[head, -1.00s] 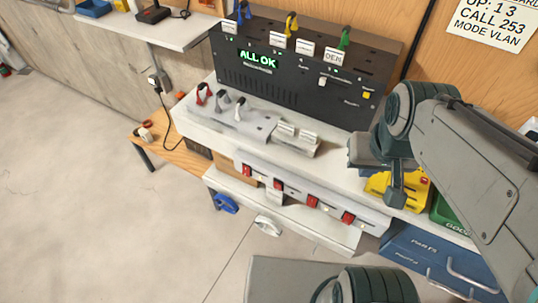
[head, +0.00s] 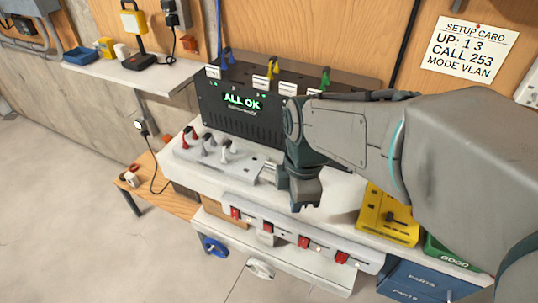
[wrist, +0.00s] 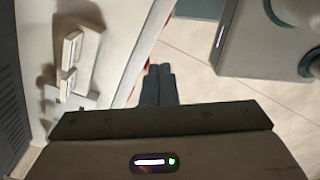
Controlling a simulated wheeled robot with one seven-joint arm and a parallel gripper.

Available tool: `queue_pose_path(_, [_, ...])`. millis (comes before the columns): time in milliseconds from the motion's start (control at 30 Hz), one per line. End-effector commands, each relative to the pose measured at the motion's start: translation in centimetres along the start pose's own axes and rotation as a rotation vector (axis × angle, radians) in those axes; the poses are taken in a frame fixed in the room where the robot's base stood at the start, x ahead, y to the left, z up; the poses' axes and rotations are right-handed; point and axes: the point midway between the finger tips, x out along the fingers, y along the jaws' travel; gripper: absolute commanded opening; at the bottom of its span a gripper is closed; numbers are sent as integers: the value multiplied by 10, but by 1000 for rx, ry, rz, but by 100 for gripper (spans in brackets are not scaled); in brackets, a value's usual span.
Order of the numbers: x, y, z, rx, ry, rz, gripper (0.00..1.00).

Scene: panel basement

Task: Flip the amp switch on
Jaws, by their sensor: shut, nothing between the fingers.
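No label reading "amp" is legible, so I cannot tell which switch it is. A grey plate on the bench carries a red-tipped lever (head: 190,138) and two pale-tipped levers (head: 217,143). A white strip on the bench front (head: 270,231) has several red rocker switches, one of them a red rocker (head: 304,242). My gripper (head: 304,207) points down above the bench's front edge, right of the levers and above the strip. Its fingers (wrist: 158,72) are shut and empty. In the wrist view, pale blocks (wrist: 70,55) lie left of the fingers, and red bits show partly hidden behind them.
A black unit (head: 240,115) showing "ALL OK" stands at the back, with coloured plugs on top. A yellow box (head: 385,215), a green bin (head: 450,255) and blue drawers (head: 410,285) are at the right. A setup card (head: 470,48) hangs on the wall.

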Motion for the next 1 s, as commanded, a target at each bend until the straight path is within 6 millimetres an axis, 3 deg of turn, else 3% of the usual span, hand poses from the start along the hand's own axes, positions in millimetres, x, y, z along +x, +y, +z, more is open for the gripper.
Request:
queue_pose_path(200, [15,4,-41,-549,61,-83,0])
queue_pose_path(400, [22,4,-66,-888,122,-115,0])
queue_pose_path(600, [24,3,-74,-1008,148,-123,0])
queue_pose_path(1000, [28,2,-75,-1011,147,-123,0])
